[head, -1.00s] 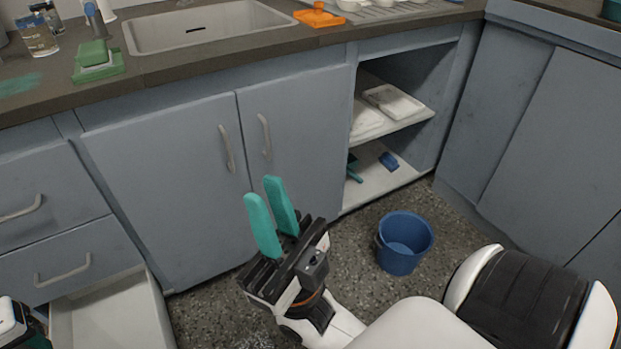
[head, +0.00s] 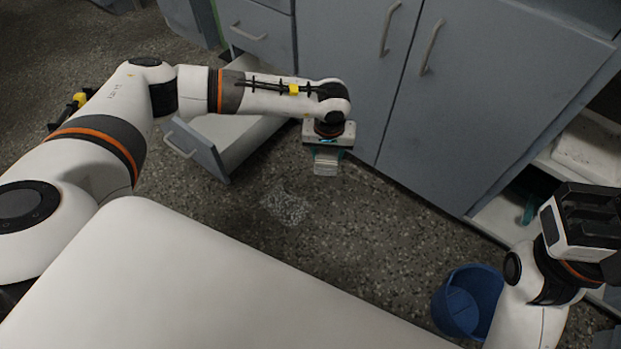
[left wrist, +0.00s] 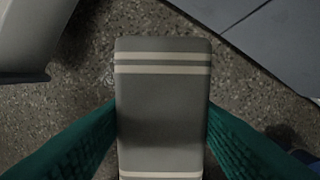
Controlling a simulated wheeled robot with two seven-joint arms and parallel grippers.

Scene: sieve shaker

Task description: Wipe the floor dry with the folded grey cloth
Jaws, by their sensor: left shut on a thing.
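The folded grey cloth (head: 325,168) is held in my left gripper (head: 327,155) above the floor, near the cabinet front. In the left wrist view the cloth (left wrist: 163,100) is grey with pale stripes and sits between the two teal fingers of the left gripper (left wrist: 162,135). A shiny wet patch (head: 287,206) lies on the speckled floor (head: 370,240), left of and nearer than the cloth in the head view. My right gripper (head: 585,225) is at the right edge; its fingers do not show clearly.
An open drawer (head: 200,150) juts out left of the cloth, under my left arm. Closed cabinet doors (head: 450,120) stand behind. A blue bucket (head: 468,303) stands on the floor beside my right arm. An open shelf (head: 500,220) is at the right. Floor between patch and bucket is clear.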

